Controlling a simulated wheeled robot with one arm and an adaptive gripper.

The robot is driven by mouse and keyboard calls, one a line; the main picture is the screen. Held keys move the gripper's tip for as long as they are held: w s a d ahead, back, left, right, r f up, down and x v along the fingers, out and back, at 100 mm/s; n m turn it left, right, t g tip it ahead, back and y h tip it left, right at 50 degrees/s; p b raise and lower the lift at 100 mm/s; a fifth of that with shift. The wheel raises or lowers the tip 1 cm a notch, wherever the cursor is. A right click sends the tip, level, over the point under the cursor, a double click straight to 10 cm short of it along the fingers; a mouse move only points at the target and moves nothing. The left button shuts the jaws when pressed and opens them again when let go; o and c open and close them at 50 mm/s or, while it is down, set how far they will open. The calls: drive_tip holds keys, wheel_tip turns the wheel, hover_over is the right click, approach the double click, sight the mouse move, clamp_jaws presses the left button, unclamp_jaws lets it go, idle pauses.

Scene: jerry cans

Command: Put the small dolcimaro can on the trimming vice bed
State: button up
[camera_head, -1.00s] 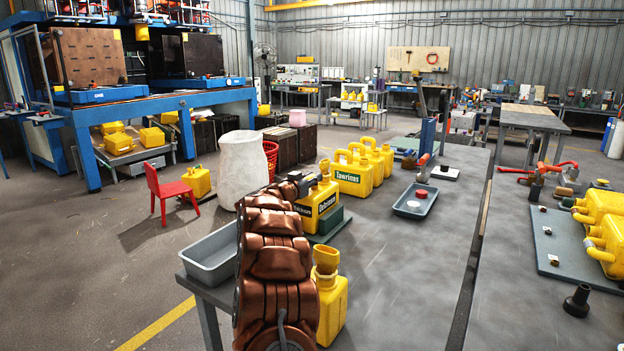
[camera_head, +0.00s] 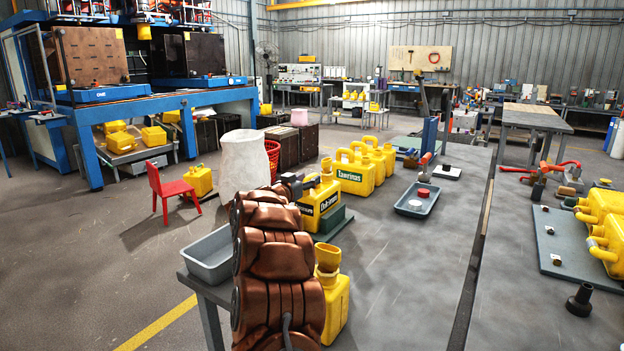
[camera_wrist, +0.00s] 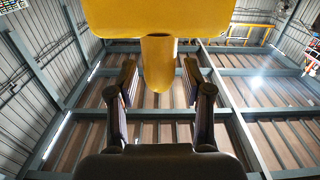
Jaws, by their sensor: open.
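In the head view a yellow can (camera_head: 318,209) with a dark, blurred label stands just beyond my gripper (camera_head: 296,181), partly hidden by my arm. I cannot read its label surely as dolcimaro. In the wrist view my gripper (camera_wrist: 159,78) is open. A yellow part (camera_wrist: 158,62), like a handle or neck, hangs between its fingers from a wider yellow body (camera_wrist: 158,18); no grip on it shows. A green block (camera_head: 335,222) sits beside the labelled can. A blue upright plate with a red handle (camera_head: 429,137), perhaps the vice, stands farther along the bench.
A smaller yellow can (camera_head: 337,306) stands close to my arm at the front. Several yellow cans (camera_head: 356,178) stand in a row behind. A blue-grey tray (camera_head: 418,200) lies mid-bench and a grey bin (camera_head: 209,258) at the left edge.

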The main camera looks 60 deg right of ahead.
drive_tip(key=a, duration=0.8)
drive_tip(key=shift+s, duration=0.2)
